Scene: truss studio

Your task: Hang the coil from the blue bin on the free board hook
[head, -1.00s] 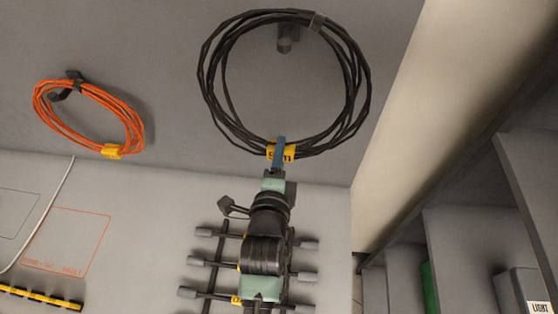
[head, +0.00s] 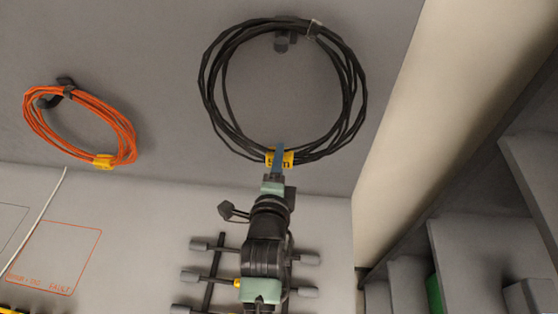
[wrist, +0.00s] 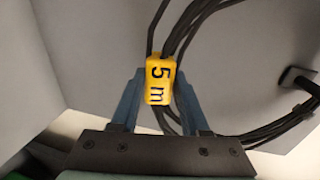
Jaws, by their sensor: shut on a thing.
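The black coil (head: 354,85) is a large loop in the upper middle of the head view, spread in front of the grey board. My gripper (head: 278,152) is shut on its lower edge at a yellow tag (head: 288,159). In the wrist view the tag (wrist: 160,82) reads "5 m" between the two blue fingers. A dark board hook (head: 283,41) shows inside the loop just under its top strands. I cannot tell whether the strands rest on it. A dark hook also shows at the right of the wrist view (wrist: 302,82). The blue bin is not in view.
An orange coil (head: 122,128) with a yellow tag hangs on another dark hook (head: 52,97) at the left. Below are a rack with several grey-tipped pegs (head: 306,259) and a white cable (head: 38,215). Grey shelving (head: 470,255) stands at the right.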

